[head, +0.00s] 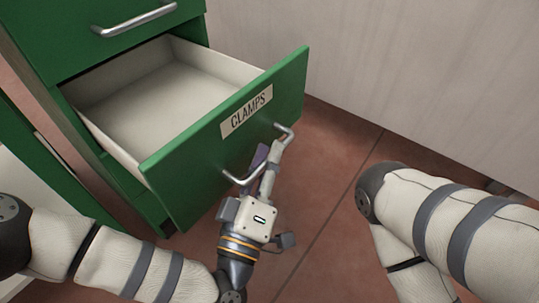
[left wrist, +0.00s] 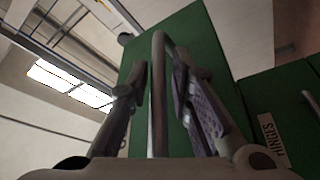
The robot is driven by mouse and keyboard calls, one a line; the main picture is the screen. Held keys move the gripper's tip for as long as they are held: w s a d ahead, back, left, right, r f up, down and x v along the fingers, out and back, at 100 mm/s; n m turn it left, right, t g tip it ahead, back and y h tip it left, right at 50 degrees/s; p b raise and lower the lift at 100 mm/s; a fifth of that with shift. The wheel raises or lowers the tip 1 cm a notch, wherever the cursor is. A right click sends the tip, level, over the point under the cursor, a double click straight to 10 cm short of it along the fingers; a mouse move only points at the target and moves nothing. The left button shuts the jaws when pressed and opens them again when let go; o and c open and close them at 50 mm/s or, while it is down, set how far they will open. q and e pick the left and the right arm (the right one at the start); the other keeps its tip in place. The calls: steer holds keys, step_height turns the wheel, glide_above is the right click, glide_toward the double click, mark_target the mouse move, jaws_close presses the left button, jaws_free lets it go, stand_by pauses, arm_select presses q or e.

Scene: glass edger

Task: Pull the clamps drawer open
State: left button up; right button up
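The green clamps drawer (head: 205,155) is pulled well out of its cabinet, and its pale inside looks empty. Its front bears a CLAMPS label (head: 247,111) and a metal bar handle. In the left wrist view the handle bar (left wrist: 158,100) runs between the two fingers of my left gripper (left wrist: 160,75). The fingers stand apart, with gaps visible on both sides of the bar. My right arm shows at the right of the head view, but its gripper is out of view.
Another closed drawer with a metal handle (head: 134,18) is above the open one. A drawer labelled HINGES (left wrist: 270,135) shows in the left wrist view. A pale wall (head: 420,80) stands beyond the drawer's right side. Red-brown floor (head: 325,170) is clear in front of it.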

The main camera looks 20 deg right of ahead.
arm_select(q)
steer(key=v, duration=1.2)
